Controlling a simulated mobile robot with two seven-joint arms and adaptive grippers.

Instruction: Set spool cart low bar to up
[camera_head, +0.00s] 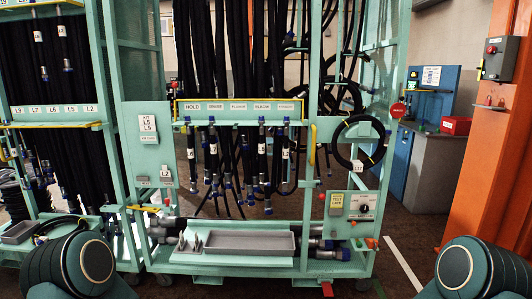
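A green wheeled cart frame (265,262) stands in the middle, hung with black hoses. It carries several yellow bars. One yellow bar (240,100) runs across above the label row. A short upright yellow bar (312,145) is on the right post. A short, nearly level yellow bar (143,208) sticks out low at the left post. I cannot tell which of these is the low bar, or whether this is the spool cart. Neither of my grippers is in view; only my rounded arm links show at the bottom corners.
A grey tray (240,243) sits on the cart's bottom shelf. A coiled hose (358,142) hangs on its right side. Another green hose rack (55,125) stands at left. An orange column (495,150) and a blue cabinet (432,85) stand at right. Floor between cart and column is open.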

